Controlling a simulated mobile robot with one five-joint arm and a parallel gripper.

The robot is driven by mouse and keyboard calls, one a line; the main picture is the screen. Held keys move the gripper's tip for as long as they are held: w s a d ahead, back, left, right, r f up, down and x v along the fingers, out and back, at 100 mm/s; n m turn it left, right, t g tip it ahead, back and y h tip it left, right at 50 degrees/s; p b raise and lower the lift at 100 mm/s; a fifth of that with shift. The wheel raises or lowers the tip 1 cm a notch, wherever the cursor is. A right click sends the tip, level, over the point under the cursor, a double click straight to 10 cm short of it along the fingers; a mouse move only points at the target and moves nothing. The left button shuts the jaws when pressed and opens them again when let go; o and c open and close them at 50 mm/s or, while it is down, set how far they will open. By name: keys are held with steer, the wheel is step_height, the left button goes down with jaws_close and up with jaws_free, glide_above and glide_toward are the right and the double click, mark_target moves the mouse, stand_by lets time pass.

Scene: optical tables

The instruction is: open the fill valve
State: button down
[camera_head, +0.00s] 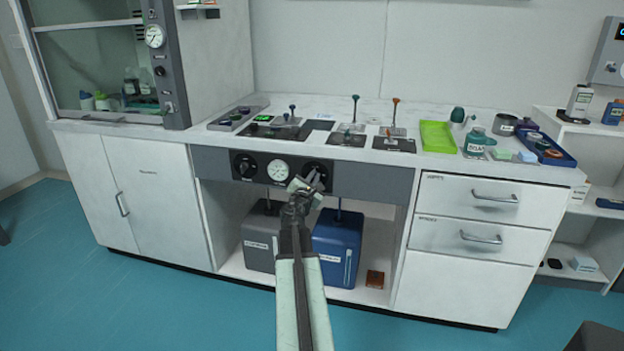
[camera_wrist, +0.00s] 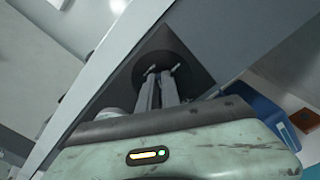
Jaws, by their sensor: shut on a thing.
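A dark grey panel (camera_head: 368,182) under the worktop carries two black round knobs with a dial gauge (camera_head: 278,171) between them. The left knob (camera_head: 244,166) stands free. My gripper (camera_head: 308,182) is at the right knob (camera_head: 319,167), in front of the panel, and partly covers it. In the wrist view, the two fingers of my gripper (camera_wrist: 163,71) reach onto the round black knob (camera_wrist: 158,56) and are shut on its grip, which they mostly hide. The knob labels are too small to read, so I cannot tell which one is named the fill valve.
A grey container (camera_head: 258,236) and a blue container (camera_head: 337,250) stand in the open bay below the panel. Drawers (camera_head: 480,215) are on the right and a cupboard (camera_head: 150,200) on the left. The blue floor (camera_head: 190,310) in front is clear.

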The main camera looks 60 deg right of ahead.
steer(key=m, duration=0.7)
steer(key=f+m+b, duration=0.1)
steer(key=m, duration=0.3)
steer(key=shift+s+d, duration=0.15)
steer(key=shift+s, duration=0.2)
steer(key=shift+m, duration=0.5)
steer(key=c, duration=1.6)
jaws_free()
steer(key=shift+o, duration=0.2)
steer(key=v, duration=0.7)
steer(key=shift+a, duration=0.4)
